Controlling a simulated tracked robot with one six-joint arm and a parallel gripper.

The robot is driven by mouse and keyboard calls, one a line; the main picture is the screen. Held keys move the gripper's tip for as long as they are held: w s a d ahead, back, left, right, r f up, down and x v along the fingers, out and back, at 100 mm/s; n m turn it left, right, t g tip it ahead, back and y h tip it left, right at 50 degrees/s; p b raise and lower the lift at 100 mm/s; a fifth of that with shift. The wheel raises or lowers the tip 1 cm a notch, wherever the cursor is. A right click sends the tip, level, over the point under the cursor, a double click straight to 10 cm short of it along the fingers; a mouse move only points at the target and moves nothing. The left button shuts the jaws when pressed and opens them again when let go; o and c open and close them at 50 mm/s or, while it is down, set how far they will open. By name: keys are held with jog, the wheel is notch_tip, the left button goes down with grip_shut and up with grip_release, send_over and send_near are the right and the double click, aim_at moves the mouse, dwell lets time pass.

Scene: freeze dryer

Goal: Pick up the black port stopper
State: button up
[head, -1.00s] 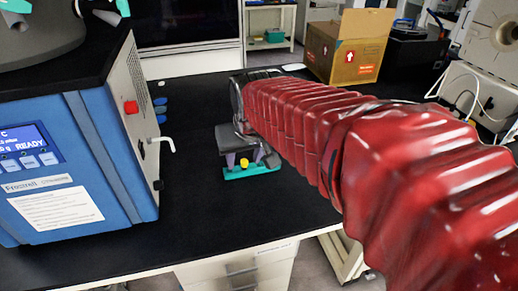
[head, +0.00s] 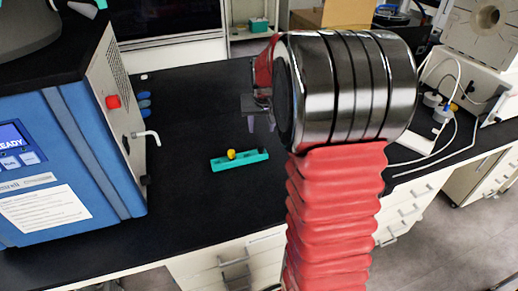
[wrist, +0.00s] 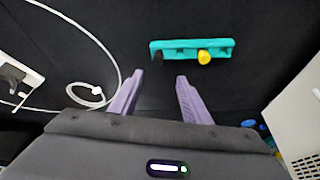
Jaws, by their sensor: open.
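The black port stopper (head: 262,152) sits at the right end of a teal rack (head: 238,162) on the black bench. In the wrist view the stopper (wrist: 157,55) is a small dark shape at the left end of the rack (wrist: 180,44), hard to tell from the dark bench. A yellow stopper (head: 231,154) stands in the same rack. My gripper (wrist: 160,76) is open and empty, its two purple fingers apart. It hangs above the bench, with the rack beyond its fingertips. In the head view my arm partly hides the gripper (head: 260,122).
The blue freeze dryer (head: 95,150) stands at the left, with a white tap handle (head: 148,136) jutting toward the rack. A white cable (wrist: 105,45) lies on the bench. A cardboard box (head: 335,14) is at the back. Bench around the rack is clear.

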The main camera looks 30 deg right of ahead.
send_over(261, 145)
jog(key=s+a, duration=0.2)
notch_tip(261, 145, down, 8)
jog(key=shift+s+d, duration=0.15)
dwell(0.4)
jog(key=shift+x, duration=2.55)
jog(key=shift+d, duration=0.15)
grip_shut()
